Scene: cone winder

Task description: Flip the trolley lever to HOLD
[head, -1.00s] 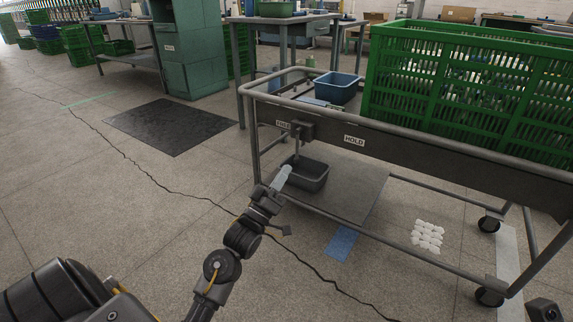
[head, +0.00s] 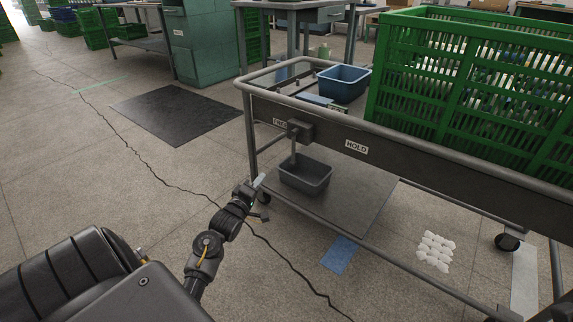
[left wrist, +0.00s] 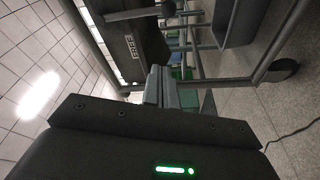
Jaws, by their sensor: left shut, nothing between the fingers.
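The trolley (head: 440,172) has a dark front panel with a FREE label (head: 281,122) at left and a HOLD label (head: 356,147) to its right. My right gripper is not in view.
A grey bin (head: 306,176) stands on the trolley's lower shelf, behind my gripper. A blue bin (head: 343,84) and a large green crate (head: 455,85) are on top. A black mat (head: 172,119) lies on open floor at left. The trolley's tubular legs and rails stand close.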

